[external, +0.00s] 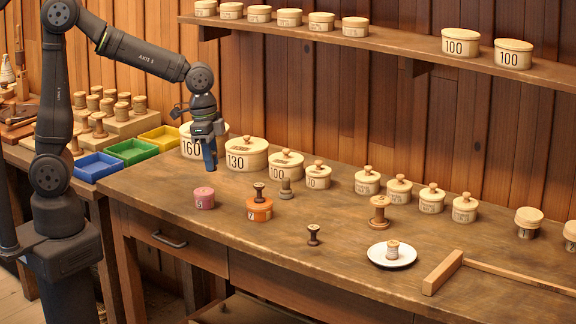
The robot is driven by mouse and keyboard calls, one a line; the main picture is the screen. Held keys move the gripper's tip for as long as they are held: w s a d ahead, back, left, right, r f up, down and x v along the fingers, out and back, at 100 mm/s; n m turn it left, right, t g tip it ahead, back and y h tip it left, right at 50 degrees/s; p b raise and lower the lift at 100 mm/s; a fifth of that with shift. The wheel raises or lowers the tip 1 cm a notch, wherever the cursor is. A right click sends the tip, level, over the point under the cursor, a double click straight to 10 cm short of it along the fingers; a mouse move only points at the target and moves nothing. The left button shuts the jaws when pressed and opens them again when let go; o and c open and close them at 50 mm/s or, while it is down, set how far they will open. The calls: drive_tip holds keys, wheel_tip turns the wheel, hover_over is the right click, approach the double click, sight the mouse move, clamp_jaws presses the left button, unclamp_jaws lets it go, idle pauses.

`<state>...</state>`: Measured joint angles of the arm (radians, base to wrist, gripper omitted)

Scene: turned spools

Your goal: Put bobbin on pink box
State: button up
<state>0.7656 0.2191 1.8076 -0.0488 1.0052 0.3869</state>
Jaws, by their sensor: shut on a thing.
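The pink box (204,198) is a small round lidded box on the left part of the workbench, and nothing stands on its lid. My gripper (210,160) points down above and slightly behind the pink box, apart from it. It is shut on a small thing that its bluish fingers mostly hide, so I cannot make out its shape. A dark bobbin (259,192) stands on the orange box (259,210). Another dark bobbin (313,235) stands on the bare bench. A greyish spool (286,189) stands behind the orange box.
A larger wooden spool (379,212) and a white saucer (378,256) bearing a spool (393,250) stand to the right. Several numbered round boxes line the back. A wooden T-shaped piece (443,271) lies at right. The bench before the pink box is clear.

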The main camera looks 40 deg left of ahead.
drive_tip(key=s+a+r+n, duration=0.1)
drive_tip(key=s+a+n, duration=0.1)
drive_tip(key=s, duration=0.2)
hover_over(206, 191)
drive_tip(key=f, duration=0.6)
drive_tip(key=shift+s+a+f, duration=0.2)
drive_tip(key=shift+a+f, duration=0.05)
drive_tip(key=shift+f, duration=2.15)
drive_tip(key=shift+f, duration=0.1)
drive_tip(key=o, duration=0.5)
drive_tip(key=shift+f, duration=0.1)
drive_tip(key=o, duration=0.4)
drive_tip(key=shift+o, duration=0.2)
wheel_tip(206, 191, up, 12)
drive_tip(key=a, duration=0.1)
drive_tip(key=shift+s+r, duration=0.2)
drive_tip(key=shift+s, duration=0.15)
